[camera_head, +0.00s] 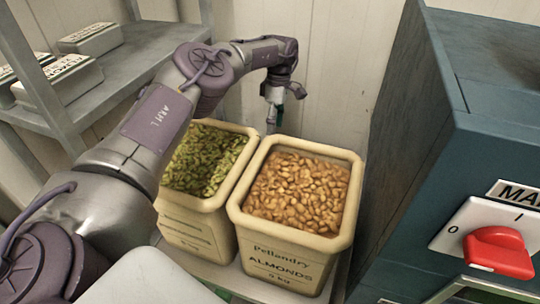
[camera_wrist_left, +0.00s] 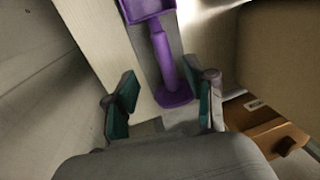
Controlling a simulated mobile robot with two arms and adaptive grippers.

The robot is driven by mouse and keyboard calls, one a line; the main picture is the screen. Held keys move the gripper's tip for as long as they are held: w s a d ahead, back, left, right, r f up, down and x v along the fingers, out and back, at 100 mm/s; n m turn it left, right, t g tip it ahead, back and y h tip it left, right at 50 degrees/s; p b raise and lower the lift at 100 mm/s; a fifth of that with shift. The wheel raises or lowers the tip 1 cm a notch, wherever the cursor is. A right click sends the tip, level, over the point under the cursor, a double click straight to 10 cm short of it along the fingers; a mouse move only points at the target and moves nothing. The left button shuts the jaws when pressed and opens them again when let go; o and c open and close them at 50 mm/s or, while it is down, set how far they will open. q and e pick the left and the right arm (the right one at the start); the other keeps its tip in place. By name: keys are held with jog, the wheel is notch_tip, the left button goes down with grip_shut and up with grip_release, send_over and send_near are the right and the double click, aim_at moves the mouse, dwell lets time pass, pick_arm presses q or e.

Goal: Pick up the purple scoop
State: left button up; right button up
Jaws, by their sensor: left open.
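The purple scoop (camera_wrist_left: 163,58) shows only in the left wrist view. Its broad end is at the top edge and its handle runs down to a wider foot. It lies on or against a pale surface; I cannot tell which. My left gripper (camera_wrist_left: 168,92) is open, its two green-padded fingers apart on either side of the handle's lower end. I see no contact with the scoop. In the head view my left gripper (camera_head: 274,118) points down behind the bins, near the back wall. The scoop is hidden there. My right gripper is not in view.
A cream bin of almonds (camera_head: 345,238) stands in front, beside a cream bin of green nuts (camera_head: 190,208). A blue machine with a red switch (camera_head: 497,252) stands at the right. A grey shelf (camera_head: 120,72) with pale blocks is at the left.

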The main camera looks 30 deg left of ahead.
pick_arm(q)
jog(key=f, duration=0.2)
jog(key=s+f, duration=0.1)
jog(key=f, duration=0.1)
jog(key=shift+d+f, duration=0.1)
jog(key=shift+f, duration=0.05)
jog(key=f, duration=0.2)
jog(key=s+f+b, duration=0.1)
jog(key=f, duration=0.2)
jog(key=shift+s, duration=0.2)
jog(key=shift+r, duration=0.1)
grip_shut()
